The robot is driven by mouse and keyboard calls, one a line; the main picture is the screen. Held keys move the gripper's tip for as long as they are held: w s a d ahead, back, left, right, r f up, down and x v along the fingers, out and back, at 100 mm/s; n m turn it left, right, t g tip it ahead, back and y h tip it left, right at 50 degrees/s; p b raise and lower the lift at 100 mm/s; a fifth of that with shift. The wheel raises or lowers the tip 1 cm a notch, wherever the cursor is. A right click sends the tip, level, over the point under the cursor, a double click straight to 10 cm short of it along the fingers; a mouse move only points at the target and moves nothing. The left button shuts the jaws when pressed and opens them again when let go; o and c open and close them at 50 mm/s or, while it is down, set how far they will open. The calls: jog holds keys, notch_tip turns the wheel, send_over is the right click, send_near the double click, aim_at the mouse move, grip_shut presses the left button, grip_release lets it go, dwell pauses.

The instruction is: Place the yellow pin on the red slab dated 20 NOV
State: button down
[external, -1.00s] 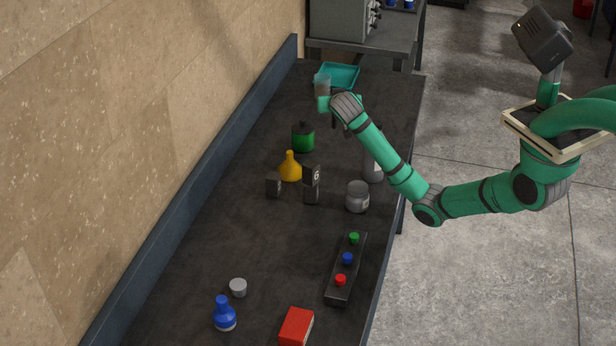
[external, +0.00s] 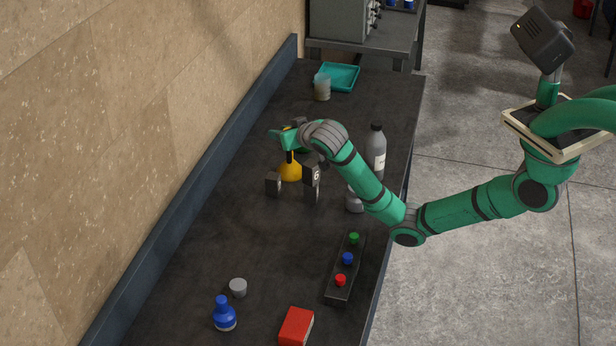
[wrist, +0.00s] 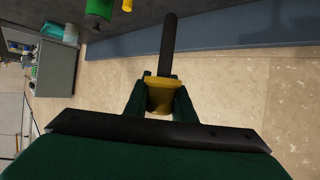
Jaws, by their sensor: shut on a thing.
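My gripper (external: 284,137) is held above the table, near the yellow flask (external: 290,173), with its fingers pointing left. In the wrist view, my gripper (wrist: 160,104) is shut on a yellow piece, which I take to be the yellow pin (wrist: 161,94). A dark rod stands out from it. Only a small bit of yellow shows at the fingers in the external view. A red slab (external: 296,327) lies at the near edge of the table. No date can be read on it.
A dark rack (external: 338,290) holds green, blue and red pins. The left middle of the table is clear.

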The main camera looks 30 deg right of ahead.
jog(key=s+a+n+g+y, duration=0.1)
jog(key=s+a+n+y, duration=0.2)
jog(key=s+a, duration=0.7)
jog(key=s+a+n+g+y, duration=0.1)
jog(key=s+a+n+y, duration=0.2)
jog(key=s+a, duration=0.7)
jog(key=s+a+n+g+y, duration=0.3)
jog(key=s+n+y, duration=0.1)
jog(key=s, duration=1.8)
notch_tip(320, 180, down, 13)
jog(key=s, duration=0.1)
jog(key=shift+a, duration=0.2)
jog(key=shift+f, duration=0.1)
jog(key=c, duration=1.5)
grip_release()
